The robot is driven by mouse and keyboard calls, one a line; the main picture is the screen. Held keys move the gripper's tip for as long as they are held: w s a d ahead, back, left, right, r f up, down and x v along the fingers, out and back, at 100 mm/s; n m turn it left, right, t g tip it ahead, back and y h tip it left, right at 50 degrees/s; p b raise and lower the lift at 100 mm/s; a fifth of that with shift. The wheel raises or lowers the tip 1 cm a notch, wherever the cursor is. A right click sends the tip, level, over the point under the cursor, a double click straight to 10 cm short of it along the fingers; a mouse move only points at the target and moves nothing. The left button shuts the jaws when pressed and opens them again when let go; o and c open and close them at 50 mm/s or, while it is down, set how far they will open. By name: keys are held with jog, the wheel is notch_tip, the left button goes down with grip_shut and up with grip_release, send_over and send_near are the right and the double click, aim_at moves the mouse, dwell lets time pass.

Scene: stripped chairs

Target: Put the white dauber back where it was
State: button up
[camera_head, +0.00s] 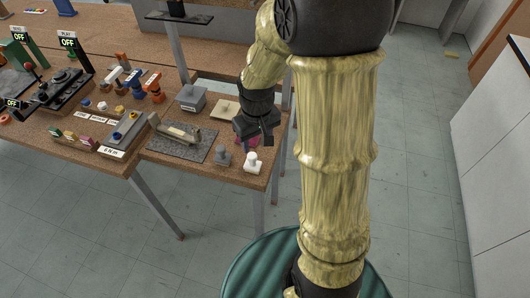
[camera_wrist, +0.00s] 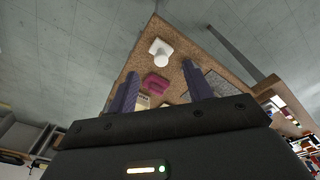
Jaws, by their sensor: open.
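The white dauber (camera_head: 252,163), a pale knob on a squarish base, stands upright near the front right corner of the brown table. It also shows in the wrist view (camera_wrist: 160,52), ahead of my fingertips. My gripper (camera_head: 252,138) is open and empty, pointing down above the table's right end, just behind the white dauber. A pink piece (camera_wrist: 155,84) shows between its fingers in the wrist view, and is partly hidden by the gripper in the head view.
A grey mat (camera_head: 190,148) with a beige cylindrical tool (camera_head: 178,131) lies to the left. A grey box (camera_head: 192,98) and a pale square plate (camera_head: 225,110) are behind. Several coloured parts crowd the table's left. White cabinets (camera_head: 490,150) stand at the far right.

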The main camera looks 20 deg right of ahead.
jog(key=s+r+m+t, duration=0.1)
jog(key=s+r+m, duration=0.1)
jog(key=s, duration=0.6)
jog(key=shift+s+r+t, duration=0.25)
jog(key=shift+s+t, duration=0.05)
jog(key=shift+s, duration=0.05)
